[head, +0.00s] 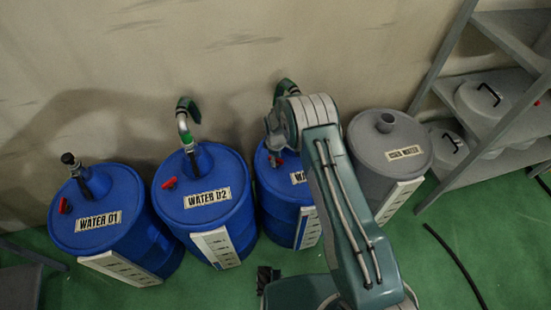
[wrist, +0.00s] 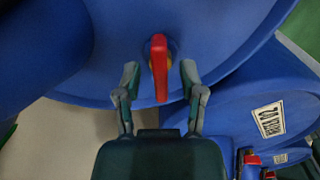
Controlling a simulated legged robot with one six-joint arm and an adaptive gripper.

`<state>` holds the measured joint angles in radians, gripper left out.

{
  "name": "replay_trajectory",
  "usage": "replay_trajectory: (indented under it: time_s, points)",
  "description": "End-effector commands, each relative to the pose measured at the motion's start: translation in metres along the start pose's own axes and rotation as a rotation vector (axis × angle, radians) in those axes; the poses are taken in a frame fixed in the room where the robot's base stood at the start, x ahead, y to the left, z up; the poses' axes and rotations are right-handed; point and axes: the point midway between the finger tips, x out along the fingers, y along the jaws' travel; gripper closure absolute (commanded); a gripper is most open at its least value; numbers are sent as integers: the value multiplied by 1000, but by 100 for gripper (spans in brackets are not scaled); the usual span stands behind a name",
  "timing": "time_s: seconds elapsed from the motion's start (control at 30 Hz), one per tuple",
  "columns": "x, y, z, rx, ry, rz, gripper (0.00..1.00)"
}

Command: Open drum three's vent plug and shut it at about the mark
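Drum three (head: 275,201) is blue and stands third in the row in the head view, its label partly covered by my arm. Its top fills much of the wrist view (wrist: 225,40). The red vent plug (wrist: 159,68), with a yellowish base, sticks up between my fingers in the wrist view. A small red bit of it (head: 278,161) shows in the head view. My gripper (wrist: 160,76) is open, one finger on each side of the plug, with a visible gap on both sides. The fingers are mostly hidden in the head view. A white level strip (head: 307,228) is on the drum's front; its mark cannot be read.
Blue drums Water 01 (head: 128,198) and Water 02 (head: 228,178) stand to the left, each with a red plug and a pipe fitting. The grey used water drum (head: 385,130) stands right of my arm. A shelf (head: 470,165) and a black hose (head: 455,262) lie farther right.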

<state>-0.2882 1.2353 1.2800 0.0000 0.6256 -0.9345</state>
Motion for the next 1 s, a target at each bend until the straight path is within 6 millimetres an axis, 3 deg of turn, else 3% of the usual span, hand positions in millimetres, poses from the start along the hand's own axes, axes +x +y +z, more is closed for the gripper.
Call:
replay_trajectory:
  time_s: [0.23,0.7,1.0]
  points:
    - [-9,1,0,0,1,1,49]
    - [-99,1,-2,0,1,2,49]
    - [-119,0,-1,0,-2,-1,49]
